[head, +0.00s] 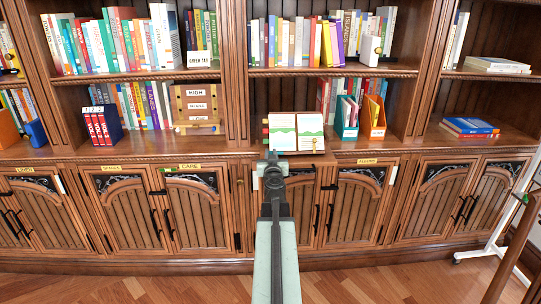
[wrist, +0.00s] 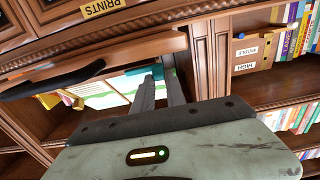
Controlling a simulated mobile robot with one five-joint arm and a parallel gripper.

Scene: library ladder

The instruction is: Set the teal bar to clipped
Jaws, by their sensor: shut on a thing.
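My gripper (head: 272,160) reaches forward to the lower left of an open display with two pale pages (head: 296,131) on the shelf ledge. In the wrist view, my two grey fingers (wrist: 164,84) are shut on the teal bar (wrist: 157,71), of which only a small piece shows at the fingertips. The pale pages (wrist: 108,91) lie just beyond and to the left of the fingers there. In the head view the bar is hidden behind my gripper, and I cannot tell its setting.
A wooden box labelled HIGH and MIDDLE (head: 196,105) stands to the left on the shelf. Teal (head: 346,118) and orange (head: 374,118) file holders stand to the right. Cupboard doors with black handles line the front below. A white-framed stand (head: 510,210) is at the far right.

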